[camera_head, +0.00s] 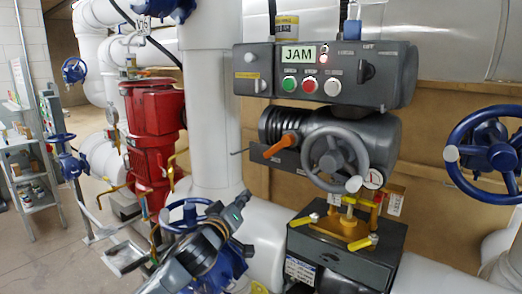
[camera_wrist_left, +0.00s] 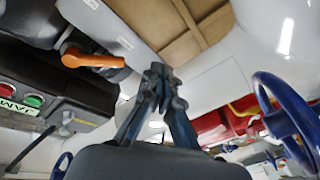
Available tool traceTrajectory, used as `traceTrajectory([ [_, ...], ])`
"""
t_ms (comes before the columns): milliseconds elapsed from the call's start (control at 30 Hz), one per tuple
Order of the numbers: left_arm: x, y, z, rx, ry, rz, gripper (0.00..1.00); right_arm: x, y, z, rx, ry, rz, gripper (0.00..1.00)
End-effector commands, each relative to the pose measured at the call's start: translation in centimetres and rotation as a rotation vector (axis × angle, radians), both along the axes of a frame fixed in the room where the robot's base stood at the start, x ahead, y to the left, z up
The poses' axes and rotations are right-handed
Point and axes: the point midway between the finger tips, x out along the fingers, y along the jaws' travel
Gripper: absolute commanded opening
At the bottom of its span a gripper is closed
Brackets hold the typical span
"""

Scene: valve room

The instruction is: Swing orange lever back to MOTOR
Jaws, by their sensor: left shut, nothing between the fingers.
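The orange lever (camera_head: 280,146) sits on the left of the dark actuator body (camera_head: 370,128), just left of the grey handwheel (camera_head: 335,160). Its free end points left and slightly down. In the left wrist view the orange lever (camera_wrist_left: 92,60) shows at the upper left, apart from the fingers. My left gripper (camera_head: 240,203) is below and left of the lever, clear of it, with its tip pointing up and right. In the left wrist view the left gripper's fingers (camera_wrist_left: 158,75) are together and empty. My right gripper is not in view. I cannot read labels beside the lever.
Above the actuator, a control box (camera_head: 387,75) has a lit JAM display (camera_head: 299,54) and several buttons and knobs. A yellow-clamped dark box (camera_head: 350,252) stands below. A blue handwheel (camera_head: 487,156) is at right. A white pipe (camera_head: 212,110) and red valve (camera_head: 153,135) are left.

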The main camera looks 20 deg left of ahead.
Motion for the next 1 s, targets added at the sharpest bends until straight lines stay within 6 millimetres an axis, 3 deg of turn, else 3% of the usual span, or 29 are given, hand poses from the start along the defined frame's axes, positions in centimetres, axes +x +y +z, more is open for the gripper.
traceTrajectory([
  [33,0.3,0.2,3.1,-0.026,-0.055,-0.012,0.00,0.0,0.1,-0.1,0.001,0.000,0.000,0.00],
  [100,0.4,0.4,6.2,-0.070,-0.112,-0.031,0.00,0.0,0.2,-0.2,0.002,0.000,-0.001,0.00],
  [200,0.3,0.5,9.4,-0.114,-0.165,-0.054,0.00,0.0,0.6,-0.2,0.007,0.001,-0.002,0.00],
  [300,0.2,0.5,11.1,-0.139,-0.194,-0.068,0.00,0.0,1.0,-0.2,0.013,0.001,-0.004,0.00],
  [767,0.4,0.5,11.7,-0.151,-0.201,-0.073,0.00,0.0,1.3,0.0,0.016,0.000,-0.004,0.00],
  [1000,3.3,0.1,12.9,-0.151,-0.201,-0.072,0.00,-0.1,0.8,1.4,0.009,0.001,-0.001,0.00],
])
